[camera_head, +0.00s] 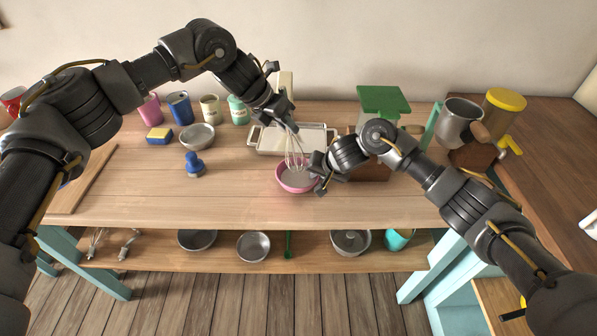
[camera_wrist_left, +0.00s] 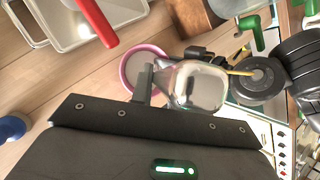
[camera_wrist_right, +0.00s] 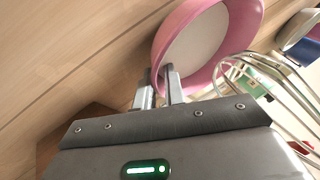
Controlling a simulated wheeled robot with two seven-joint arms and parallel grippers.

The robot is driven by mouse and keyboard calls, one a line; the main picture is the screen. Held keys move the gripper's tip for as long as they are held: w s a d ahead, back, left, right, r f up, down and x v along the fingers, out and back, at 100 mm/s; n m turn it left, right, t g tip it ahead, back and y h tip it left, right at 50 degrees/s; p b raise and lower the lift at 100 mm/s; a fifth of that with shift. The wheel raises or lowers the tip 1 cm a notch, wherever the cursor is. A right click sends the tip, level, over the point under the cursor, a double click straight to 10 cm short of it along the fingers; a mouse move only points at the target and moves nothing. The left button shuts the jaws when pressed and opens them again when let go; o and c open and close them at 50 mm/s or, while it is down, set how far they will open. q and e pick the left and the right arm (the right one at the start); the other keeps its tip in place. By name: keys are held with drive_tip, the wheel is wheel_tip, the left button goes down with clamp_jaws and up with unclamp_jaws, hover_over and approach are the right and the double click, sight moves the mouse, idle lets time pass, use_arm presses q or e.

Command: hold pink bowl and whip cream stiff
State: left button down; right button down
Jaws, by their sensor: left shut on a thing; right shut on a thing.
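The pink bowl (camera_head: 284,186) stands on the table with pale cream inside. It also shows in the left wrist view (camera_wrist_left: 128,75) and the right wrist view (camera_wrist_right: 168,38). My right gripper (camera_head: 318,175) is shut on the bowl's rim at its right side; its fingers (camera_wrist_right: 160,84) show at the rim. The wire whisk (camera_head: 294,150) hangs from my left gripper (camera_head: 284,118), which is shut on it above the bowl. The whisk's lower wires reach down into the bowl's opening. Its wires also show beside the bowl in the right wrist view (camera_wrist_right: 262,72). The whisk's grip is mostly hidden.
A pale tray (camera_head: 262,143) lies behind the bowl. A grey bowl (camera_head: 198,138), a blue stamp-like object (camera_head: 194,168) and a sponge (camera_head: 159,136) stand left. The front middle is clear.

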use_arm(q)
drive_tip(key=shift+r, duration=2.2)
use_arm(e)
drive_tip(key=c, duration=1.4)
unclamp_jaws()
drive_tip(key=shift+r, duration=0.1)
drive_tip(key=shift+v, duration=5.95)
